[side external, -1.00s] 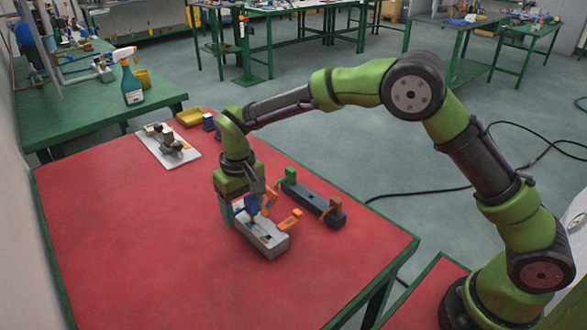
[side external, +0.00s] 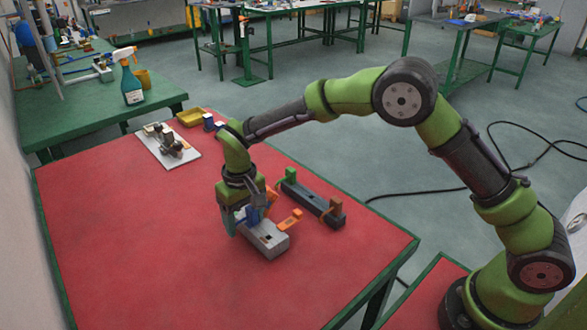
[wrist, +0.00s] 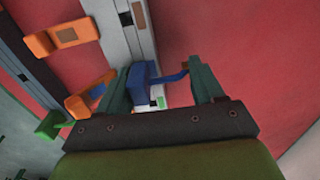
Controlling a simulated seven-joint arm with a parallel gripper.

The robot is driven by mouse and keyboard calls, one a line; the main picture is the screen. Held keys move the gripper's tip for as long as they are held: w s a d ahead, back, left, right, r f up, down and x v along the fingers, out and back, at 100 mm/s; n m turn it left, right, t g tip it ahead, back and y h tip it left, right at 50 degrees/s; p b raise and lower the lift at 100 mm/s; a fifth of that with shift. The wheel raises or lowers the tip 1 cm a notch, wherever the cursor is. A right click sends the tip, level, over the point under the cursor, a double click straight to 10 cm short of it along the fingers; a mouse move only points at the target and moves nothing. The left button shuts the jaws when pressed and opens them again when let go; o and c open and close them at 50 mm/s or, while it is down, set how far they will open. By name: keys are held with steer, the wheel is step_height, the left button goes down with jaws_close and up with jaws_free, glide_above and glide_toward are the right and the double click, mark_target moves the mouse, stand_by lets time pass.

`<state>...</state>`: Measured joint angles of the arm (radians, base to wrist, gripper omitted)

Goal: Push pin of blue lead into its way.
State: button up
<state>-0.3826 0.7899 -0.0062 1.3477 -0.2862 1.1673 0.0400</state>
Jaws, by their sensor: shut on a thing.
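The blue lead (wrist: 141,84) has a blocky body and a thin bent arm reaching right in the wrist view. It also shows under my gripper in the side view (side external: 253,214). In the wrist view the blue body lies between the fingers (wrist: 160,88), over the end of the housing (wrist: 115,22). A small white and green part (wrist: 157,101) shows beside the blue body. The pin tip and its way are hidden, so I cannot tell how deep the pin sits.
Orange leads stand close by, one beside the housing (side external: 290,220) and one near my left finger (wrist: 90,95). A dark rail (side external: 312,203) with a green lead (side external: 291,174) lies to the right. A white plate with fittings (side external: 168,145) stands behind. The red table's front left is clear.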

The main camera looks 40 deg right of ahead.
steer(key=o, duration=1.1)
steer(key=shift+d+f, duration=0.1)
steer(key=shift+f, duration=0.05)
step_height(320, 180, up, 17)
steer(key=shift+r, duration=0.1)
steer(key=s+d+r+m+t, duration=0.1)
steer(key=s+d+t, duration=0.1)
steer(key=s+d, duration=0.3)
steer(key=s+d+r+m+t+y, duration=0.1)
steer(key=s+d, duration=0.4)
steer(key=s, duration=0.6)
steer(key=s+d+r+m+t, duration=0.1)
steer(key=s+d+m+t, duration=0.1)
steer(key=s+d+t, duration=0.2)
steer(key=shift+s+d+r+y, duration=0.15)
steer(key=shift+s+d, duration=0.2)
steer(key=shift+s, duration=0.4)
steer(key=shift+s+d+y, duration=0.1)
steer(key=shift+s+d, duration=0.25)
steer(key=shift+s, duration=0.35)
steer(key=shift+s+d+r+y, duration=0.15)
steer(key=shift+s+d, duration=0.2)
steer(key=shift+s, duration=0.4)
